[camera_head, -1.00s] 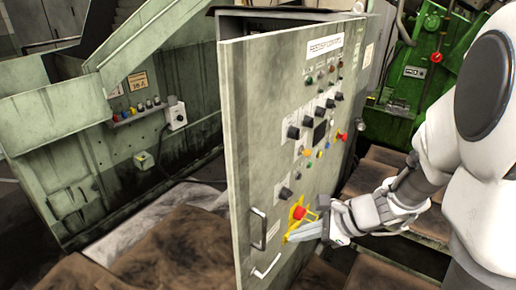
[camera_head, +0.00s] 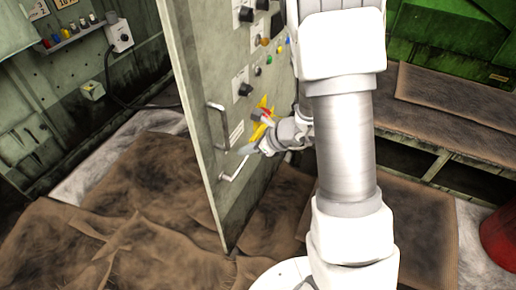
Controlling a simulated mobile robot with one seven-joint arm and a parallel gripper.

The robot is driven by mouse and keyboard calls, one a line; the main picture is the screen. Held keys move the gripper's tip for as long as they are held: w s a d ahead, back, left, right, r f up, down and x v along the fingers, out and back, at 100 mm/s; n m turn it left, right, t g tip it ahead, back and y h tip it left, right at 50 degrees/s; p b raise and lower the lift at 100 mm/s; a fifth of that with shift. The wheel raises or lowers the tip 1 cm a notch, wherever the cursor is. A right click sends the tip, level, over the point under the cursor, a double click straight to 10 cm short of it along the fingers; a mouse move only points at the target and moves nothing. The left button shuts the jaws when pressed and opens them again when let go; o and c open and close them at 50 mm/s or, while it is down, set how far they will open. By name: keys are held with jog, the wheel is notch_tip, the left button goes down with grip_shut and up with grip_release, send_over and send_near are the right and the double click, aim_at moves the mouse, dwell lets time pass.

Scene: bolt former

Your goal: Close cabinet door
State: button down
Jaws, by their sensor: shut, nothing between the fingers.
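The cabinet door (camera_head: 199,100) is a tall grey-green panel that stands swung open, with its free edge towards me. Knobs, buttons and two metal handles, an upper handle (camera_head: 217,127) and a lower handle (camera_head: 236,168), are on its front face. My gripper (camera_head: 247,149) is shut and empty, close to the door's front face between the two handles and beside the yellow emergency-stop guard (camera_head: 262,108). I cannot tell whether its tips touch the door. My arm hides the right part of the door and the cabinet behind it.
Brown mats (camera_head: 130,215) cover the floor to the left and below the door. A low step with a mat (camera_head: 450,115) and a green machine (camera_head: 455,35) stand at the right. A red bin (camera_head: 499,238) is at the right edge. A grey-green machine (camera_head: 50,125) stands at the left.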

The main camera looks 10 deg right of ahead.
aim_at(233, 145)
jog(key=shift+w+a+r, duration=0.15)
jog(key=shift+w+a, duration=1)
jog(key=shift+a, duration=0.3)
jog(key=shift+w+a, duration=0.1)
